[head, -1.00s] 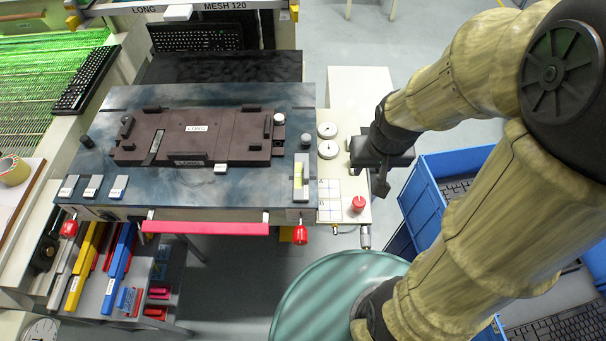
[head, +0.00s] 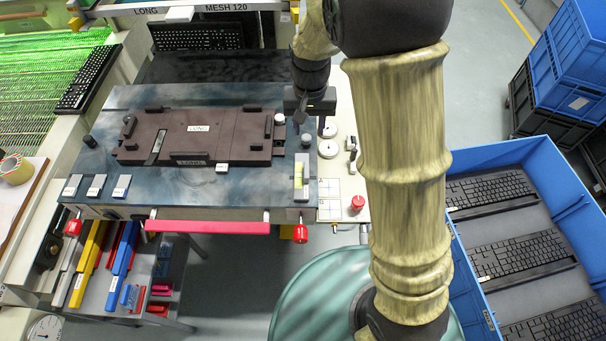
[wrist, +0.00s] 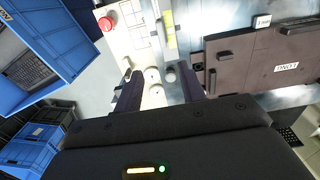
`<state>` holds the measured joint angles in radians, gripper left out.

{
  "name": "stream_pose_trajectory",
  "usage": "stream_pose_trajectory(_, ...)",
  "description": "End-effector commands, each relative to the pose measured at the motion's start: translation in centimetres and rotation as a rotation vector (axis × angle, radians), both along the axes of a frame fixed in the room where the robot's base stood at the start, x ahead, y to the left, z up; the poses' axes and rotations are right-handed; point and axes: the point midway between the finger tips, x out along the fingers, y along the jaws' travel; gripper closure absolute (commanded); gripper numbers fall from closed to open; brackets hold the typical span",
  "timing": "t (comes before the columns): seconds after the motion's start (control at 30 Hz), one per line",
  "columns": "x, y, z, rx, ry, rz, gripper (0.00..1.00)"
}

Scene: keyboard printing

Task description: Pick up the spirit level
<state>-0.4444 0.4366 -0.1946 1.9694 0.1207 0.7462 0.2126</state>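The spirit level (head: 301,177) is a small pale block with a yellow-green vial. It lies at the right front edge of the dark blue table plate (head: 250,192), lengthwise front to back. It also shows at the top of the wrist view (wrist: 169,30). My gripper (head: 302,118) hangs over the back right of the plate, behind the level and apart from it. In the wrist view my gripper (wrist: 156,68) has its two fingers spread with nothing between them.
A brown fixture (head: 200,135) labelled LONG sits left of the level. Right of the plate, a pale panel carries round gauges (head: 328,149) and a red knob (head: 357,203). A blue crate (head: 540,150) of keyboards stands at right. A red bar (head: 205,227) runs along the front.

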Motion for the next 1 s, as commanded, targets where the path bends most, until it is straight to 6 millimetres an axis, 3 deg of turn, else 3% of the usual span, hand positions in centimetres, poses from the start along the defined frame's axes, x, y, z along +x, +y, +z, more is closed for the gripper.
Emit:
stream_pose_trajectory(0.7, -0.1, -0.1, -11.0, -0.002, 0.003, -0.001, 0.60)
stream_pose_trajectory(1.0, -0.1, 0.0, -12.1, 0.000, 0.000, 0.000, 0.60)
